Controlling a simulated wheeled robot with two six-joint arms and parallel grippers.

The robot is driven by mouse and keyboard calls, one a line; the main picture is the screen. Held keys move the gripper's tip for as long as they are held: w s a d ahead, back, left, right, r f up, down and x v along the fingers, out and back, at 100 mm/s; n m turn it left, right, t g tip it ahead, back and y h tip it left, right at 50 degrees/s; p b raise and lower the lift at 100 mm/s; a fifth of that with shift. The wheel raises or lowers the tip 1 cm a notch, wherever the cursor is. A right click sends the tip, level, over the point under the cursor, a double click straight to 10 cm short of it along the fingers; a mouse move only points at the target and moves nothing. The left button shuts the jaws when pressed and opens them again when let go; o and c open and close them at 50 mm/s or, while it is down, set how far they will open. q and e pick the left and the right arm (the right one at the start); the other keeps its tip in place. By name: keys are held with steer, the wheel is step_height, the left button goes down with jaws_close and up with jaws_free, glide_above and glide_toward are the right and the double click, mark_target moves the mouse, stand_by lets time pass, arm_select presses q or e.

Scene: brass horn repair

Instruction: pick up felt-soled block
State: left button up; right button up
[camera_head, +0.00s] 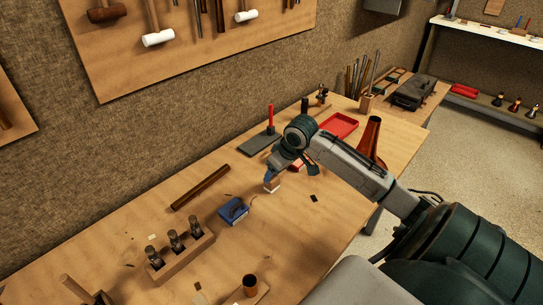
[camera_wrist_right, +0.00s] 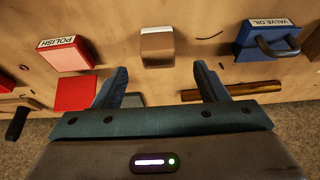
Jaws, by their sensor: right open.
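My right gripper (camera_wrist_right: 160,70) is open and empty. Its two fingers are spread, and the block lies beyond the fingertips, roughly centred between them, with no contact visible. My left gripper is not in view.
A blue valve oil box (camera_wrist_right: 268,40) with a handle and a red polish box (camera_wrist_right: 66,55) flank the block. A dark brown bar (camera_head: 201,187) lies left. A wooden rack (camera_head: 180,257) stands in front. A copper bell (camera_head: 371,137) stands behind my right arm.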

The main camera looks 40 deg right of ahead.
mark_target(272, 183)
steer(key=shift+x, duration=1)
steer(key=p+x, duration=0.1)
steer(key=x, duration=0.2)
steer(key=shift+w+f, duration=0.15)
steer(key=shift+f, duration=0.05)
steer(key=shift+w+d+f, duration=0.1)
steer(key=shift+w+f, duration=0.15)
steer(key=shift+f, duration=0.25)
steer(key=c, duration=1.1)
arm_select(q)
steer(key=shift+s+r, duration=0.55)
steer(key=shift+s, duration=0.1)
arm_select(e)
steer(key=shift+o, duration=0.2)
steer(key=shift+r, duration=0.1)
